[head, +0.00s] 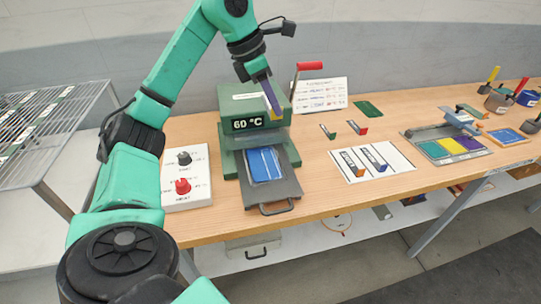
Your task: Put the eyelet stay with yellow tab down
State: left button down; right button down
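My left gripper (264,88) reaches in over the green press and points down. A narrow yellow piece, the tab of the eyelet stay with yellow tab (273,104), shows at its fingertips, in front of the press head. The gripper looks shut on it; the rest of this stay is mostly hidden or too small to make out. The held stay is above the open tray of the press, apart from the table. My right gripper is not in view.
The green press (229,104) reads 60 °C and has a red lever (310,66). Its tray (285,188) holds a blue piece (264,164). A white card (400,160) bears two stays. A switch box (199,158) stands left.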

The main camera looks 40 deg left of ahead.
pick_arm(q)
notch_tip(320, 180, down, 20)
jog(key=b, duration=0.5)
jog(key=shift+w+b, duration=0.1)
jog(key=shift+b, duration=0.2)
jog(key=shift+f, duration=0.1)
jog(key=c, duration=1)
grip_release()
jog(key=shift+c, duration=0.2)
jog(key=b+v, duration=0.1)
jog(key=v, duration=1.1)
jog(key=shift+r, duration=0.25)
